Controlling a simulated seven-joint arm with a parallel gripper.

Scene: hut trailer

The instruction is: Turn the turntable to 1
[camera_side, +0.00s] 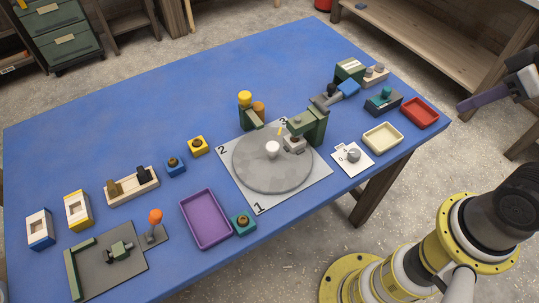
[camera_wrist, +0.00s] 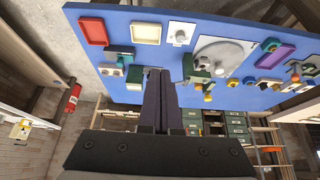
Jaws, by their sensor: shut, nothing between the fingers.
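The turntable (camera_side: 265,176) is a grey disc with a white central knob, on a pale square plate (camera_side: 256,204) marked 1, 2 and 3. The 1 is at the front corner, the 2 at the left and the 3 at the back. A small yellow mark shows on the disc's far side, near the 3. In the wrist view the turntable (camera_wrist: 226,47) is right of centre, partly covered by a green block. My gripper (camera_side: 463,106) is off the table's right side, far from the turntable. In the wrist view my gripper (camera_wrist: 161,72) is shut and empty.
A green block device (camera_side: 311,125) overhangs the turntable's back right. A yellow-topped object (camera_side: 245,100) stands behind it. A purple tray (camera_side: 206,218) and teal block (camera_side: 243,222) are at front left. A white knob plate (camera_side: 353,158), cream tray (camera_side: 383,138) and red tray (camera_side: 420,112) are right.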

